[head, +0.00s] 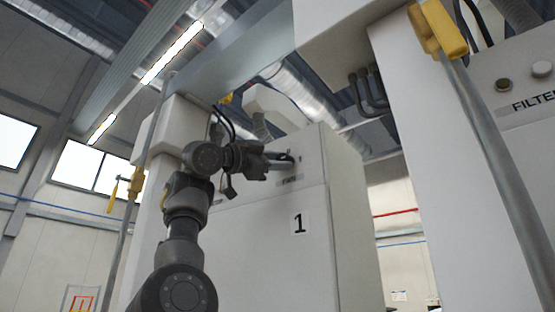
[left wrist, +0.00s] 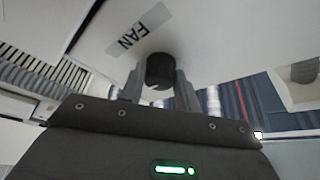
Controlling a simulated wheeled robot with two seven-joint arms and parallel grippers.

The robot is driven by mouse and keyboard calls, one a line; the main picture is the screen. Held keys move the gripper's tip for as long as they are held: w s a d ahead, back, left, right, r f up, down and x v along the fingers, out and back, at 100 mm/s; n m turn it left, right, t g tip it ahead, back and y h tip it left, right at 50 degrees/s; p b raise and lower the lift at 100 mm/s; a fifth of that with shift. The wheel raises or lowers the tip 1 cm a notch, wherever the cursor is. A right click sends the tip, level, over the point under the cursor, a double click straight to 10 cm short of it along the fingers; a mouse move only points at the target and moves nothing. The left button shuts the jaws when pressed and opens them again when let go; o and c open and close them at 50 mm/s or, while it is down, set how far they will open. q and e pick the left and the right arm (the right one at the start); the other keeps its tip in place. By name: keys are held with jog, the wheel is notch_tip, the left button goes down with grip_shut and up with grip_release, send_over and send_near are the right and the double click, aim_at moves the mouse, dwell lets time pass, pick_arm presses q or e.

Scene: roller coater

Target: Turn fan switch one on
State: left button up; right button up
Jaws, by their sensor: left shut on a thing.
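A white cabinet (head: 260,245) with a black number 1 on its front stands in the middle of the head view. My left gripper (head: 288,160) is up against its upper front, just above a small grey label (head: 290,181). In the left wrist view a dark round knob (left wrist: 160,70) sits on the white panel beside a grey label reading FAN (left wrist: 138,30). The left gripper's fingers (left wrist: 160,88) are on either side of the knob, shut on it. The gripper hides the knob in the head view, and the knob's turned position cannot be read. My right gripper is out of view.
Another white panel at the right bears a label starting FILTE (head: 532,102) and small round controls (head: 541,69). A grey pole with a yellow clamp (head: 437,28) stands in front of it. Another yellow clamp (head: 136,184) is at the left.

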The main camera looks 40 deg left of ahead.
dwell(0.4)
pick_arm(q)
jog(key=o, duration=1)
jog(key=shift+b+v, duration=2.85)
jog(key=shift+v, duration=2.55)
jog(key=shift+w+f, duration=0.1)
